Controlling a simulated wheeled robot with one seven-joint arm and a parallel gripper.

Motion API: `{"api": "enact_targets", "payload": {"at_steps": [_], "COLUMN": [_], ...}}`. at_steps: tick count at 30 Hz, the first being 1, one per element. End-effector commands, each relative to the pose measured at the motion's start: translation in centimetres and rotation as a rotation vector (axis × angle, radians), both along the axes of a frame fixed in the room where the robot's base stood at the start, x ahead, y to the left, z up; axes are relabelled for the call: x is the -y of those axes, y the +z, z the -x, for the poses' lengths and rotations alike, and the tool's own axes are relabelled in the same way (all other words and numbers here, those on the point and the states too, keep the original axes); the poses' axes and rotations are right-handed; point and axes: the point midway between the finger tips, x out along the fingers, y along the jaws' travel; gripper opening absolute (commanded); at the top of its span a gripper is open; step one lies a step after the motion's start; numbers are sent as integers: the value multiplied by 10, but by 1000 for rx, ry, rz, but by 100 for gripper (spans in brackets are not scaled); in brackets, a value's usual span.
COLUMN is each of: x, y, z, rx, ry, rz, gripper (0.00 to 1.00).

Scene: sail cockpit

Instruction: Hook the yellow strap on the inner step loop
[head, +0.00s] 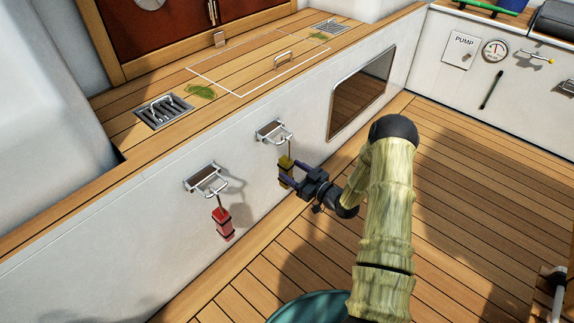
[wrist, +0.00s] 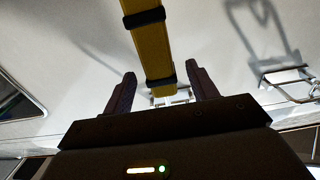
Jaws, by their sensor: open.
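The yellow strap (head: 285,171), a block-like piece with dark bands, hangs upright by a thin hook below the metal loop of the right-hand step (head: 270,131) on the white wall. My gripper (head: 290,174) is at the strap from the right, its fingers open. In the wrist view, the open fingers (wrist: 162,88) stand on either side of the yellow strap (wrist: 152,45), with gaps visible. The strap's hook end is partly hidden, so I cannot tell whether it rests on the loop.
A red strap (head: 222,223) hangs from the left-hand step (head: 205,180). A dark framed window (head: 361,92) lies right of the yellow strap. The wooden ledge (head: 240,75) above carries drain grates.

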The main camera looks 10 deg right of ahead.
Motion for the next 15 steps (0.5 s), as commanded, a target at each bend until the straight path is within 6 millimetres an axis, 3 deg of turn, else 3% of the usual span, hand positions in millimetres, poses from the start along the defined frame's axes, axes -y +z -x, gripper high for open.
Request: {"api": "enact_targets", "payload": {"at_steps": [15], "x": [63], "y": [4], "z": [85], "rx": [-1], "ry": [-4], "rz": [0], "gripper": [58]}}
